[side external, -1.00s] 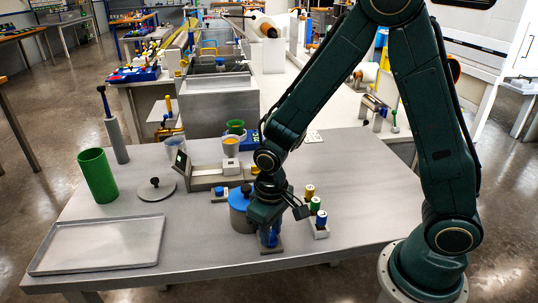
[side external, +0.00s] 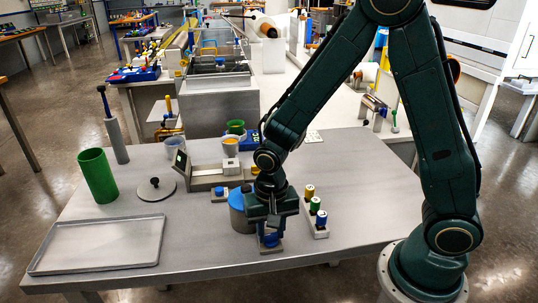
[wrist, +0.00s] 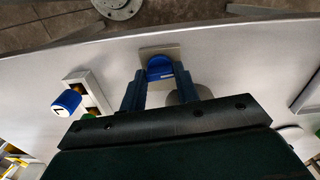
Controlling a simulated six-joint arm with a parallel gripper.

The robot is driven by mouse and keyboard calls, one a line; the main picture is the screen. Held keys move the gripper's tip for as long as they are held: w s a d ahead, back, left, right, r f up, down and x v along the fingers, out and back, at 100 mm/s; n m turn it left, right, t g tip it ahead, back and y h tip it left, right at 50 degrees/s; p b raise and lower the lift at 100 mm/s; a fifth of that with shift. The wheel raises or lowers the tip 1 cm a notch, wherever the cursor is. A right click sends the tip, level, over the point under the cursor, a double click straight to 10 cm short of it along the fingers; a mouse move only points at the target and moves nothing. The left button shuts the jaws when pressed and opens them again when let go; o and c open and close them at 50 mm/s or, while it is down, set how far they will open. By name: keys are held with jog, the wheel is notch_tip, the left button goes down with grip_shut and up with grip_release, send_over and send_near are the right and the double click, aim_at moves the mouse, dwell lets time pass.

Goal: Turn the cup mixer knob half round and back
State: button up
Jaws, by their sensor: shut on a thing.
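The blue knob (wrist: 158,66) stands on a square grey base (wrist: 172,52) in the wrist view, with a white mark on its side. My gripper (wrist: 160,84) is shut on it, one dark blue finger on each side. In the side view my gripper (side external: 270,230) points straight down over the knob (side external: 270,241), near the table's front edge. The fingers and wrist hide much of the knob there.
A rack (side external: 320,230) with yellow, green and blue-topped pieces is just right. A tray (side external: 98,245), green cylinder (side external: 97,176) and round lid (side external: 155,188) are left. The table's right side is clear.

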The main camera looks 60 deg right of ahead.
aim_at(275, 233)
dwell(0.3)
jog(key=o, duration=1)
jog(key=shift+r, duration=0.1)
notch_tip(275, 233, up, 14)
jog(key=shift+f, duration=0.15)
dwell(0.5)
jog(key=s+d+r+n+t, duration=0.2)
jog(key=s+r, duration=0.1)
jog(key=s, duration=0.1)
jog(key=s+d+r+n+t, duration=0.1)
jog(key=s+d+r+n, duration=0.2)
jog(key=s, duration=0.2)
jog(key=s+d+r+n+t, duration=0.2)
jog(key=s+r, duration=0.1)
jog(key=s, duration=0.2)
jog(key=shift+d+n+t, duration=0.2)
jog(key=shift+n+t, duration=0.1)
jog(key=shift+n, duration=0.1)
